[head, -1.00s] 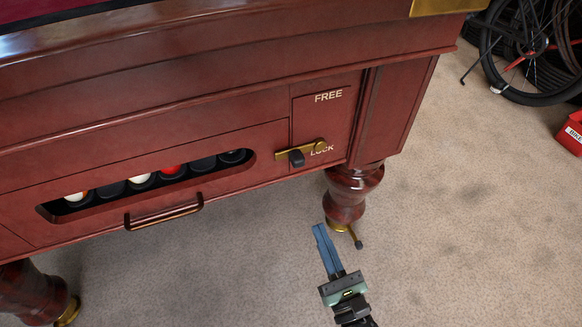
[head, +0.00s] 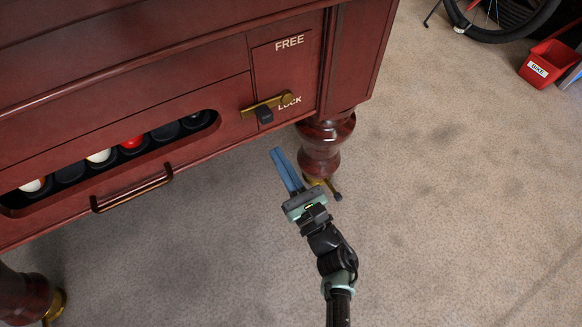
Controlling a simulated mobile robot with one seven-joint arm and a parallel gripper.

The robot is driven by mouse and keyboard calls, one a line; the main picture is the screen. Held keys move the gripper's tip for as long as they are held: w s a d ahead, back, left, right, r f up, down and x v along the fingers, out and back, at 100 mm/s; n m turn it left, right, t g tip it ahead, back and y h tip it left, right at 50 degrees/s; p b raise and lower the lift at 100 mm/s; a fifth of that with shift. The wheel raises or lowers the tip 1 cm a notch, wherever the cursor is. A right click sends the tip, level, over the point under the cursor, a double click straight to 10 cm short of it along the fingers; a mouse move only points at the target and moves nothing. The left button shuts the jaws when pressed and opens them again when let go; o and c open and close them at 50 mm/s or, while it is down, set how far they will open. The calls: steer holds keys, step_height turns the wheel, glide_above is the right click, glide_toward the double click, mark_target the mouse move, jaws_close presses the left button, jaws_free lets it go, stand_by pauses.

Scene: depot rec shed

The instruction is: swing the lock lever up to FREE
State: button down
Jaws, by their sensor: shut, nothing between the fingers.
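The brass lock lever (head: 262,105) is on the front panel of the dark red wooden table, in the head view. The word FREE (head: 289,43) is printed higher on the same panel. My gripper (head: 277,151) is below the lever, apart from it, with its blue fingers pointing up toward the panel. The fingers are shut and empty.
A slot with several balls (head: 132,142) and a bar handle (head: 133,188) are left of the lever. A turned table leg (head: 320,145) with a brass foot stands just right of my gripper. A red bin (head: 548,65) and a bicycle wheel are far right. Carpet is clear around.

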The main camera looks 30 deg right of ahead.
mark_target(271, 110)
steer(key=w+r, duration=0.2)
steer(key=r, duration=0.1)
steer(key=w+r, duration=0.1)
steer(key=shift+r+p, duration=0.35)
